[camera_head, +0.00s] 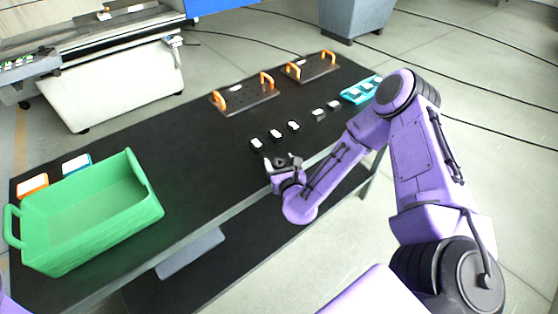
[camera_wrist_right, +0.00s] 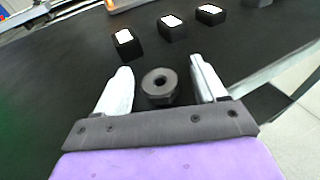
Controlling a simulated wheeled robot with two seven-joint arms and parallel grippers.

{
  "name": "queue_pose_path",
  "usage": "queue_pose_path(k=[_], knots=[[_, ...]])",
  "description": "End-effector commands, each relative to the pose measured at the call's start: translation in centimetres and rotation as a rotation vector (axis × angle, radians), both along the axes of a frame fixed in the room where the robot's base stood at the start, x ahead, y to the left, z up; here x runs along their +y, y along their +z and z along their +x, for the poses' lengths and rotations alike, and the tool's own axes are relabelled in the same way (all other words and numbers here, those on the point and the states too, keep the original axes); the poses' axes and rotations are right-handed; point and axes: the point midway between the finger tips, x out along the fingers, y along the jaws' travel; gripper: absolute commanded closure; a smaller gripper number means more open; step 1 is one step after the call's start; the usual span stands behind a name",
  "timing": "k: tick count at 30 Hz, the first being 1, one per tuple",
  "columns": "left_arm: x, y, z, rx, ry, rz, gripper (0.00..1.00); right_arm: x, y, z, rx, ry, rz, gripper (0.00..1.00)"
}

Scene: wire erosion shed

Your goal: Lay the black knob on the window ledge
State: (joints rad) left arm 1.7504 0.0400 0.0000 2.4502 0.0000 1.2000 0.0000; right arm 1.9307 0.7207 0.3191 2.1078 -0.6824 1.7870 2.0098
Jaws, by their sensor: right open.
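The black knob (camera_wrist_right: 160,86) is a round dark piece with a hole in its top. In the right wrist view it sits on the black table top between the two pale fingers of my right gripper (camera_wrist_right: 162,84). The fingers are open, one on each side, with visible gaps to the knob. In the head view my right gripper (camera_head: 279,162) is low over the table's front edge and the knob is hard to make out there. My left gripper is out of view. I cannot make out a window ledge in either view.
Several small white-topped black blocks (camera_head: 275,135) stand just beyond the gripper. Two dark plates with orange handles (camera_head: 245,97) lie farther back. A green bin (camera_head: 100,228) takes up the table's left end, and a teal tray (camera_head: 352,96) lies at the far right.

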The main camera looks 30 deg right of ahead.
Motion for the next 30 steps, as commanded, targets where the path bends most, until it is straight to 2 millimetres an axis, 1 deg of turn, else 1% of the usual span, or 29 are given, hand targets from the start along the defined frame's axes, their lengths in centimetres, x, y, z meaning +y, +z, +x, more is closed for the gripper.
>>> queue_pose_path(k=[6, 7, 8, 9, 12, 16, 17, 24, 28, 30], knots=[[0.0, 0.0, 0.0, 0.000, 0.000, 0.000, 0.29, -0.1, -0.2, 0.3, 0.001, 0.000, 0.000, 0.30], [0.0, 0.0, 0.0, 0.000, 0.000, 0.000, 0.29, -0.1, -0.2, 0.3, 0.001, 0.000, 0.000, 0.33], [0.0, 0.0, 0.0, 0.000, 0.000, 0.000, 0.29, -0.1, -0.2, 0.3, 0.001, 0.000, 0.000, 0.43], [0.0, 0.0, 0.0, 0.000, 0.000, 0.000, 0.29, -0.1, -0.1, 0.3, 0.001, 0.000, 0.000, 0.56], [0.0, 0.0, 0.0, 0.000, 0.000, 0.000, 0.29, -0.1, -0.1, 0.3, 0.001, 0.000, 0.000, 0.84], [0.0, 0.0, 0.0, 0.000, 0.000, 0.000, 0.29, -0.1, -0.1, 0.3, 0.001, 0.001, 0.000, 0.84], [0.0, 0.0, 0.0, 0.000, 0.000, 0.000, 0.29, -0.1, -0.1, 0.3, 0.001, 0.001, 0.000, 0.89], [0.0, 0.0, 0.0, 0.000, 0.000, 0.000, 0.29, -0.1, 0.1, 0.3, 0.000, 0.000, 0.000, 0.89], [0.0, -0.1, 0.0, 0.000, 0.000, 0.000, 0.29, -0.1, 1.4, 0.3, -0.002, 0.000, 0.000, 0.89], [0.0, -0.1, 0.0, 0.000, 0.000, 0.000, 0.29, -0.1, 2.7, 0.3, -0.004, -0.001, 0.003, 0.89]])
